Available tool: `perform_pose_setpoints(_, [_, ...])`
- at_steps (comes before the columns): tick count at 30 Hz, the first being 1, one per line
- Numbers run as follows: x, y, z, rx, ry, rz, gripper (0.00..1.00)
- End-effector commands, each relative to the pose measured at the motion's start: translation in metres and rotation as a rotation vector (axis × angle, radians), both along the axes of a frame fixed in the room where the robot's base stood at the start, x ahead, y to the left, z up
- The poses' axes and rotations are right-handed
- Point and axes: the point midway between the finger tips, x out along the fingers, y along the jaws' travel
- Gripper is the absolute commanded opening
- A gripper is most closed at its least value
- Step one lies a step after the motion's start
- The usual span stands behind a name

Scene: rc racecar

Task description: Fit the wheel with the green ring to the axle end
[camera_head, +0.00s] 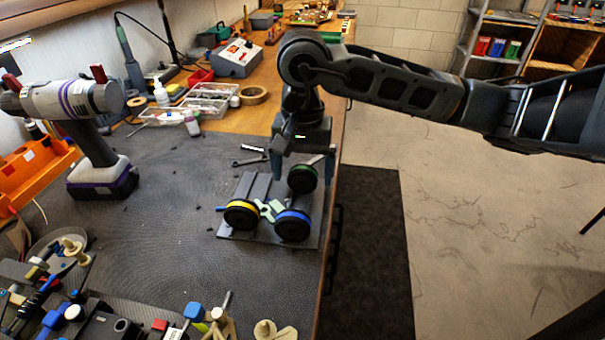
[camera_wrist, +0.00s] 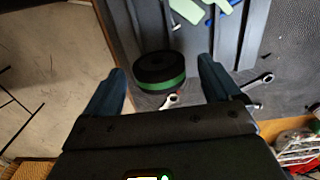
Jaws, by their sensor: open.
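The wheel with the green ring (camera_head: 303,179) is black and sits at the back right of the grey base plate (camera_head: 228,232), just below my gripper (camera_head: 303,158). In the wrist view the green-ringed wheel (camera_wrist: 160,72) shows between the two spread fingers of my gripper (camera_wrist: 162,76), with a gap on each side. The jaws are open and hold nothing. A yellow-ringed wheel (camera_head: 242,214) and a blue-ringed wheel (camera_head: 292,226) are on the plate's front part, with pale green parts (camera_head: 268,208) between them. I cannot make out the bare axle end.
Wrenches (camera_head: 249,160) lie behind the plate. A drill (camera_head: 90,135) stands at the left, and a clutter of small parts (camera_head: 195,315) fills the front. Clear trays (camera_head: 205,100) stand farther back. The bench's right edge is close to the plate. The mat's middle is mostly free.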

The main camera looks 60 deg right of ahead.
Motion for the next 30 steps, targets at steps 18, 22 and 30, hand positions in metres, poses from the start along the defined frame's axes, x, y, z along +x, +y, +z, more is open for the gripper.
perform_pose_setpoints(18, [-0.0001,0.0002,-0.0111,0.0,0.0,0.0,0.68])
perform_pose_setpoints(22, [-0.0001,0.0002,-0.0111,0.0,0.0,0.0,0.56])
perform_pose_setpoints(30, [-0.0001,0.0002,-0.0109,0.0,0.0,0.0,0.31])
